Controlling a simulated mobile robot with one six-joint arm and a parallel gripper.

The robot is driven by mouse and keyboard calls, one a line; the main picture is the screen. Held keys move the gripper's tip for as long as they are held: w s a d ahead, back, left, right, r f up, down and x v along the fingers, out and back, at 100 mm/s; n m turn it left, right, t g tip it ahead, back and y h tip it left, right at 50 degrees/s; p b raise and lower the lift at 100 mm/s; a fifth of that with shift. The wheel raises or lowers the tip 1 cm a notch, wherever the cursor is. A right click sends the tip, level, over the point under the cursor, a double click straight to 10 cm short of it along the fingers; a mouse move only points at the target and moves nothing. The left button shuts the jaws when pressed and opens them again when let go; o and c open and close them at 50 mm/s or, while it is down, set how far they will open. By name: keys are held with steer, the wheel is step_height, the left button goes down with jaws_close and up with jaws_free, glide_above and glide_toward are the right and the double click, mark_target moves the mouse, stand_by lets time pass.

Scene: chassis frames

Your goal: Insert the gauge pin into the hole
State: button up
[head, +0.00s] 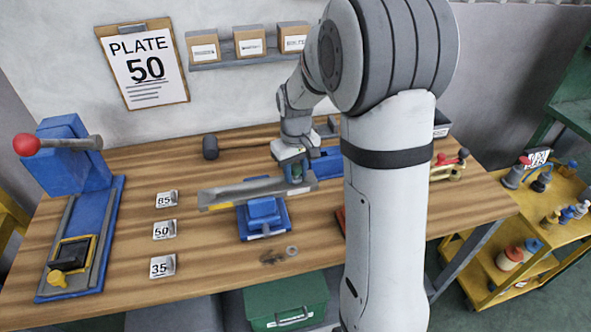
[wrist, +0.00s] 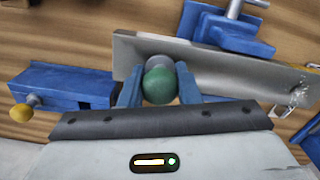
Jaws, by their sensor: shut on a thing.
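A long grey metal plate (head: 245,192) lies across a blue clamp block (head: 263,212) on the workbench. My gripper (head: 296,172) is over the plate's right end in the head view. In the wrist view my gripper (wrist: 160,90) has its blue fingers shut on the green ball-shaped knob of the gauge pin (wrist: 160,86). A grey round part shows just beyond the knob, against the plate (wrist: 225,72). The pin's shaft and the hole are hidden, so I cannot tell whether the pin is in the hole.
A blue press with a red knob (head: 25,144) stands at the left. Cards marked 85 (head: 166,199), 50 (head: 165,230) and 35 (head: 162,266) are on the bench. A yellow cart (head: 520,262) stands right. A sign reads PLATE 50 (head: 143,65).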

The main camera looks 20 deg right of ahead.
steer(key=o, duration=1.1)
steer(key=shift+r+b, duration=0.4)
steer(key=shift+r, duration=3.45)
